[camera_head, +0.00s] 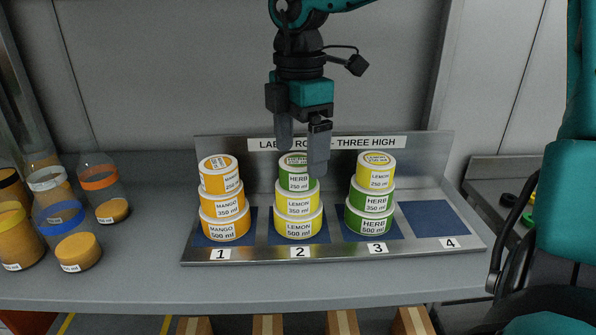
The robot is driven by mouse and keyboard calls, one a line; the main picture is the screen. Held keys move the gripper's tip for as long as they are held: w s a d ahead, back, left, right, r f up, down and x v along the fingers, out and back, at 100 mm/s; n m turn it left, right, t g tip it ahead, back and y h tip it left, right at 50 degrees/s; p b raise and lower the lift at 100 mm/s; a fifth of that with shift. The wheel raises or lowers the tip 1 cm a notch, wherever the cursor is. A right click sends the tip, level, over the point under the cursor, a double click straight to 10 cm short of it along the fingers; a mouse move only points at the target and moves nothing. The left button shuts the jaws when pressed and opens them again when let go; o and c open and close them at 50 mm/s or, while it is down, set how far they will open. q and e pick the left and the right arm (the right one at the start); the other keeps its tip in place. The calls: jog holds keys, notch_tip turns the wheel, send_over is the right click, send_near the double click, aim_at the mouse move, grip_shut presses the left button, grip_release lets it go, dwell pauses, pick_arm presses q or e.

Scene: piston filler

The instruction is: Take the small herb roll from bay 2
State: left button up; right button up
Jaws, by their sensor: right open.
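The small herb roll (296,182), green and marked 250 ml, sits on top of the stack in bay 2. Under it are a yellow lemon 350 ml roll (296,203) and a larger lemon 500 ml roll (297,225). My right gripper (301,157) hangs from above with its fingers pointing down, open and empty. Its right finger covers the right part of the herb roll's top; its left finger ends just above the roll's left side. Whether the fingers touch the roll, I cannot tell. My left gripper is not in view.
The metal rack (350,250) has numbered bays. Bay 1 holds a mango stack (225,205); bay 3 holds a stack with lemon on top of herb rolls (370,201). Bay 4 (432,219) is empty. Several orange-filled jars (75,222) stand at the left.

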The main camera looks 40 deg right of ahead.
aim_at(298, 161)
notch_tip(298, 161, down, 4)
jog(key=shift+w+r, duration=0.15)
jog(key=shift+r, duration=0.05)
jog(key=c, duration=1.2)
